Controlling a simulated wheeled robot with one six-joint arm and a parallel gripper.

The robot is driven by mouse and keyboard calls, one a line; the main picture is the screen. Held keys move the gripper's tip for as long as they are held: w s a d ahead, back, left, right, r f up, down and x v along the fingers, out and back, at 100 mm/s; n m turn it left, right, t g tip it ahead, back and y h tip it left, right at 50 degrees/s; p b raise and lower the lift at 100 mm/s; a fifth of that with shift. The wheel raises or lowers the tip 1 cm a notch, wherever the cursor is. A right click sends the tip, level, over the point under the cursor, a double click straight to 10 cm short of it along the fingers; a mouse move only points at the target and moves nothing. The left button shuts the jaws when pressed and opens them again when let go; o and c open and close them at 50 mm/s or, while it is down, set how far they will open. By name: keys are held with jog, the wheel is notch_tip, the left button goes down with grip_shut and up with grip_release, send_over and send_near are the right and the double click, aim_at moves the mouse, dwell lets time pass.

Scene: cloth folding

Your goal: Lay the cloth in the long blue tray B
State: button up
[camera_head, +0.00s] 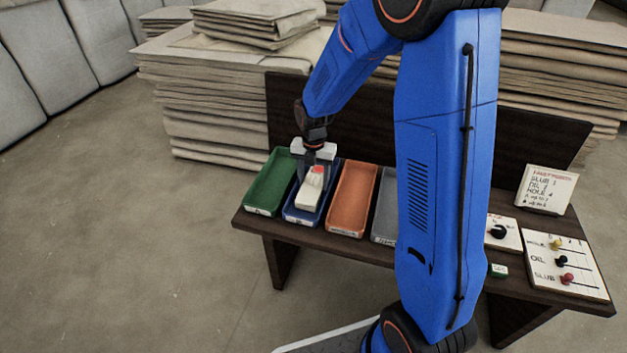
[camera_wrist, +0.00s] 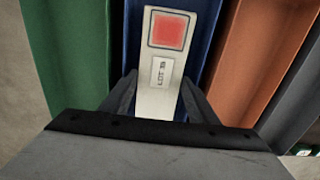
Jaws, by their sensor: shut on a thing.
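A folded white cloth (camera_head: 310,192) with a red square patch is in or just over the long blue tray (camera_head: 304,216), lengthwise along it. In the wrist view the cloth (camera_wrist: 156,98) shows the red square and a small label reading LOT with digits I cannot read surely. My gripper (camera_head: 316,160) points down over the blue tray and is shut on the cloth. In the wrist view its two fingers (camera_wrist: 155,100) stand on either side of the cloth, with the blue tray (camera_wrist: 130,45) beneath. I cannot tell whether the cloth touches the tray floor.
A green tray (camera_head: 270,182) is to the left, an orange tray (camera_head: 352,198) and a grey tray (camera_head: 384,215) to the right. The dark bench (camera_head: 262,224) also holds a pegged board (camera_head: 568,268) and a sign card (camera_head: 546,190). Stacked cloths (camera_head: 220,110) stand behind.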

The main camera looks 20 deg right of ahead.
aim_at(313, 183)
jog(key=o, duration=0.8)
jog(key=shift+f, duration=0.1)
jog(key=s+d+r+m+t, duration=0.1)
jog(key=s+r+m, duration=0.2)
jog(key=r, duration=0.6)
jog(key=s+d+r+m, duration=0.1)
jog(key=s+r+m, duration=0.2)
jog(key=r, duration=0.6)
jog(key=s+d+r+m+t, duration=0.1)
jog(key=s+m, duration=0.6)
jog(key=s, duration=0.1)
jog(key=s+d+r+m+t, duration=0.1)
jog(key=s+d+r+m, duration=0.1)
jog(key=s+m, duration=0.6)
jog(key=s+d+r+m+t, duration=0.1)
jog(key=s+d+r+m, duration=0.1)
jog(key=s+m, duration=0.6)
jog(key=shift+s+r+t, duration=0.1)
jog(key=shift+s+t, duration=0.3)
jog(key=shift+s, duration=0.1)
